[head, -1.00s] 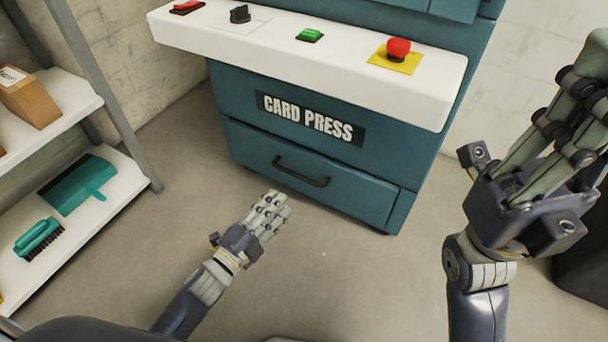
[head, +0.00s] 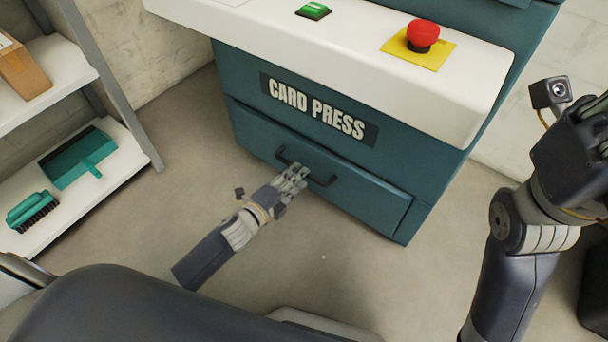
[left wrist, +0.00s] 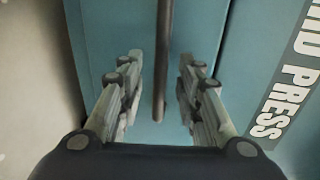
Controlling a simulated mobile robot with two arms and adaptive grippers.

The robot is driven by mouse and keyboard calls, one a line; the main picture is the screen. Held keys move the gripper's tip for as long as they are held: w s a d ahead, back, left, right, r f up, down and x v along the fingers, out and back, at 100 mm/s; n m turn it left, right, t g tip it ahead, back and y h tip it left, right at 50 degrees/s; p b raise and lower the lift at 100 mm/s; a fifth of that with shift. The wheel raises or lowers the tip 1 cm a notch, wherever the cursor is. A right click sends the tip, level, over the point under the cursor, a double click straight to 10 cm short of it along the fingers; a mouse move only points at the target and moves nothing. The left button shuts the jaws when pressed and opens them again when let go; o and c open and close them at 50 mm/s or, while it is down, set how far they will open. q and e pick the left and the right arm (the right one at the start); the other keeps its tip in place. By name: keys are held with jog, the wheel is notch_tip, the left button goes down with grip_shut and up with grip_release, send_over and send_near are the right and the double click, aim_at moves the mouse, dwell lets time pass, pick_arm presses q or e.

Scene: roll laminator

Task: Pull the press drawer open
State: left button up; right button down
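The teal press drawer (head: 365,197) is flush in the lower front of the card press. Its dark bar handle (head: 325,180) runs across the drawer front. My left gripper (head: 298,173) is at the handle, hiding its middle in the head view. In the left wrist view the handle (left wrist: 163,60) runs between the two open, separated fingers of the left gripper (left wrist: 158,95); neither clearly touches it. The drawer front (left wrist: 120,40) fills the space behind. My right gripper (head: 590,140) is raised at the right edge, its fingers mostly cut off.
Above the drawer is a white panel (head: 300,40) with a green switch (head: 313,11) and a red button (head: 422,36) on a yellow plate. A shelf (head: 110,175) with a teal dustpan (head: 78,158) and brush (head: 33,211) stands left. The floor before the drawer is clear.

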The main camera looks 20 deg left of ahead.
pick_arm(q)
jog(key=shift+b+x, duration=0.6)
jog(key=shift+x, duration=1.25)
grip_shut()
